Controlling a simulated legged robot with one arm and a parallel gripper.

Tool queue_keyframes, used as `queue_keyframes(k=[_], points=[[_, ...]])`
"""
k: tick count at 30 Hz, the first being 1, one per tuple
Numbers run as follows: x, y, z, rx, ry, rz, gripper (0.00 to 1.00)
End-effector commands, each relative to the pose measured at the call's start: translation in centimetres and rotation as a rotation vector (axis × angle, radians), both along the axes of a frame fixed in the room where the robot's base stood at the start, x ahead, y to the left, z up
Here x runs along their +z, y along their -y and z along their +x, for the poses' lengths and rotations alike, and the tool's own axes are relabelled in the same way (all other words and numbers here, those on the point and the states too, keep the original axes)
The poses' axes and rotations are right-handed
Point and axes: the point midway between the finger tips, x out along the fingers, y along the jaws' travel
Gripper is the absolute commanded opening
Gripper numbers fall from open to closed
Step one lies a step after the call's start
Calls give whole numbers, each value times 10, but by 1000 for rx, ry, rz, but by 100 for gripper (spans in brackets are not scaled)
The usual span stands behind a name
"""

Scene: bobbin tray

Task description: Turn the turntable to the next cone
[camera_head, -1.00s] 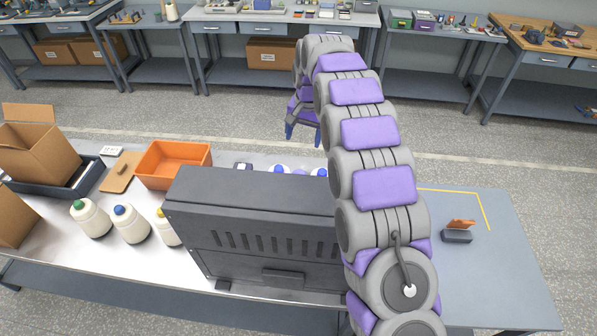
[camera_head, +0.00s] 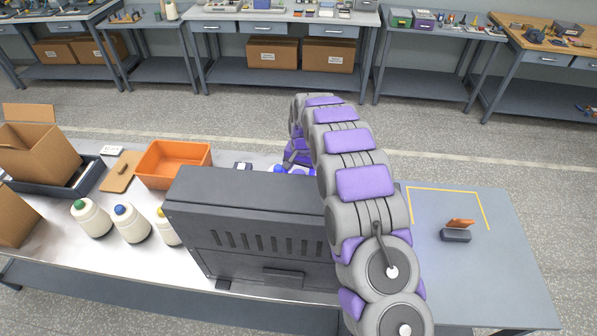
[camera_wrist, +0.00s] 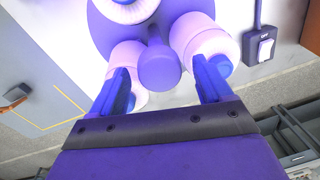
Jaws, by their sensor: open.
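In the wrist view a purple turntable (camera_wrist: 112,30) carries pale cones, one at the left (camera_wrist: 125,58) and one at the right (camera_wrist: 192,38), with another at the top edge. A purple knob-like post (camera_wrist: 159,68) stands out from the turntable between these cones. My gripper (camera_wrist: 162,75) is open, its two blue fingers on either side of the post with gaps; the fingers overlap the cones in view, and contact cannot be told. In the head view my gripper (camera_head: 297,154) is low behind the dark machine, which hides most of the turntable. Blue cone tips (camera_head: 280,169) show above its edge.
The dark slotted machine (camera_head: 255,225) stands in front of the turntable. A black box with a white switch (camera_wrist: 262,47) lies beside it. An orange bin (camera_head: 174,164) and several capped bottles (camera_head: 131,224) are to the left. A small orange-and-dark item (camera_head: 456,234) sits at right.

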Motion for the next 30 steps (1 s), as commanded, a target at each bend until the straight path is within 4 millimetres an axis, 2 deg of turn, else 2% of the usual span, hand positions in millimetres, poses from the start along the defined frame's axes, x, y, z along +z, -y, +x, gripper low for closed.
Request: queue_keyframes(k=[10, 30], points=[[-4, 0, 0, 0, 0, 0, 79], [-4, -2, 0, 0, 1, 0, 14]])
